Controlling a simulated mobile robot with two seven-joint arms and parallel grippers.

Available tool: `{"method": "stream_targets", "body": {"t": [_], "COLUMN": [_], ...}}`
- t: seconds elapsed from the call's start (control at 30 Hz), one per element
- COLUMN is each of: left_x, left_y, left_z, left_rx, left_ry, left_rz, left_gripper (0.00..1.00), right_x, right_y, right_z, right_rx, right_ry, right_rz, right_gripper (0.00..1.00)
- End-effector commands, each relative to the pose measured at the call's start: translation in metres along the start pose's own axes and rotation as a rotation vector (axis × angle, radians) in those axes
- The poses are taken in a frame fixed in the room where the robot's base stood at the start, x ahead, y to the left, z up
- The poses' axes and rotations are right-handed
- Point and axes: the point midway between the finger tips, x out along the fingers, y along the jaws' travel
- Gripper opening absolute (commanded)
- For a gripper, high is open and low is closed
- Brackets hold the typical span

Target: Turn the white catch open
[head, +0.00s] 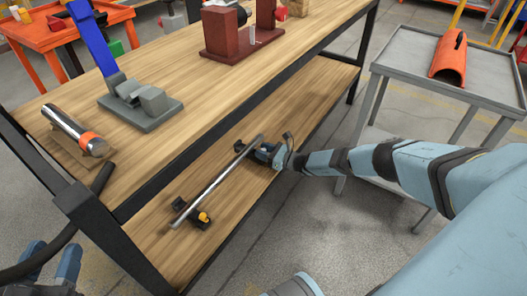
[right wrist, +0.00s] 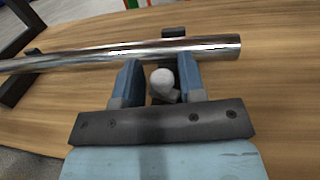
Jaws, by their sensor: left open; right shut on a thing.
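The white catch (right wrist: 161,80) shows in the right wrist view as a rounded knob between the two blue fingers of my right gripper (right wrist: 158,82), which is shut on it. In the head view my right gripper (head: 268,154) is at the far end of a shiny metal bar (head: 217,180) on the lower shelf; the catch is hidden there. The bar (right wrist: 130,52) passes just beyond the fingertips in the right wrist view. A dark support with a yellow-orange knob (head: 204,217) is at the bar's near end.
The wooden bench top (head: 190,90) lies above the lower shelf (head: 155,240). It carries a grey block with a blue handle (head: 92,38), a metal cylinder (head: 75,130) and a red-brown stand (head: 230,45). A grey cart (head: 400,65) with an orange half-pipe (head: 449,58) stands right.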

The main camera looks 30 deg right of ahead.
Motion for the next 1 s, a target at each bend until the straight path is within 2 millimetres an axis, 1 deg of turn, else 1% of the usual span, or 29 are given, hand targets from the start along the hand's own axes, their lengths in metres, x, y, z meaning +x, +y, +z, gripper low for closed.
{"method": "stream_targets", "body": {"t": [0.03, 0.2, 0.4, 1.0], "left_x": [0.0004, 0.0013, 0.0013, -0.0007], "left_y": [0.0001, 0.0003, 0.0003, -0.0005], "left_z": [0.0002, 0.0005, 0.0007, 0.002], "left_rx": [-0.002, -0.007, -0.007, 0.007], "left_ry": [0.0, 0.0, -0.001, -0.006], "left_rz": [-0.001, -0.004, -0.003, 0.003], "left_gripper": [0.43, 0.43, 0.43, 0.43], "right_x": [-0.0002, -0.0005, -0.0004, -0.0001], "right_y": [-0.0084, -0.0081, -0.0079, -0.0082], "right_z": [0.0039, 0.004, 0.0043, 0.0048], "right_rx": [-0.011, -0.007, -0.007, -0.007], "right_ry": [0.0, -0.002, -0.003, -0.004], "right_rz": [0.025, 0.107, 0.165, 0.259], "right_gripper": [0.13, 0.13, 0.13, 0.13]}}
